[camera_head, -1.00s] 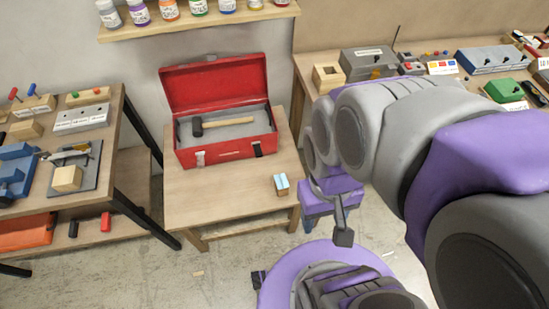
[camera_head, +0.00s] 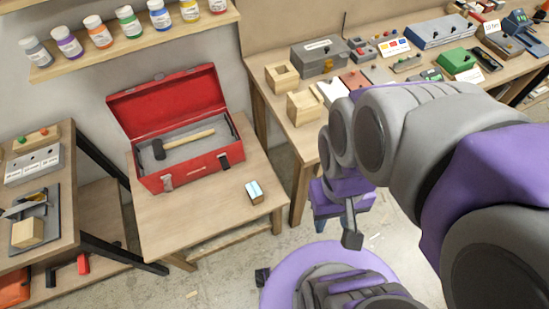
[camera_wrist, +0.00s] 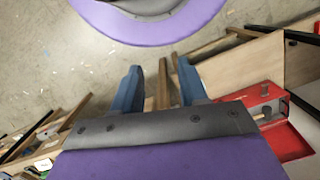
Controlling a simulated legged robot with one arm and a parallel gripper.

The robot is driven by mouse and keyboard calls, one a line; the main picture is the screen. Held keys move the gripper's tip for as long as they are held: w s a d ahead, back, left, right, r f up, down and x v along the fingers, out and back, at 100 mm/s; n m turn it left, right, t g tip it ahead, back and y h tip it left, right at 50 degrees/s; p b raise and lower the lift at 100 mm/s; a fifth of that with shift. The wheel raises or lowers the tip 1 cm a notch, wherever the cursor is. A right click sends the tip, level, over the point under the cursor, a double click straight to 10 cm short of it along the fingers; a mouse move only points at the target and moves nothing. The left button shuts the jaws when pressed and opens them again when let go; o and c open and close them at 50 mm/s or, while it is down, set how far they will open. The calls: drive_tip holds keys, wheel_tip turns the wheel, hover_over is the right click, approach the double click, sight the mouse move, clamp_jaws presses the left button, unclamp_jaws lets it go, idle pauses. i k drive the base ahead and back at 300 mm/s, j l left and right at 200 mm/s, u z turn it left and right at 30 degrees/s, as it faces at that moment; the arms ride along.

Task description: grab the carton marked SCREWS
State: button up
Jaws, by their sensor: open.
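A small brown carton with a pale blue and white top (camera_head: 255,192) stands near the front right of the low wooden table (camera_head: 190,224). Its lettering is too small to read, and I see no other thing clearly marked SCREWS. My gripper is to the right of this carton in the head view, apart from it and partly hidden by my arm. In the wrist view my gripper (camera_wrist: 160,88) has its two blue fingers apart, with nothing held between them. The carton cannot be made out in the wrist view.
An open red toolbox (camera_head: 195,172) with a hammer (camera_head: 184,143) stands behind the carton. A workbench (camera_head: 84,205) is at the left, a long bench (camera_head: 284,136) at the right. A shelf of bottles (camera_head: 140,45) hangs above. The tabletop around the carton is clear.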

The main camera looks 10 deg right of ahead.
sight(255, 193)
drive_tip(key=k+j+z, duration=0.25)
drive_tip(key=z, duration=0.15)
drive_tip(key=k+j+z, duration=0.15)
drive_tip(key=k+z, duration=0.2)
drive_tip(key=k+j+z, duration=0.1)
drive_tip(key=k+z, duration=0.15)
drive_tip(key=z, duration=0.15)
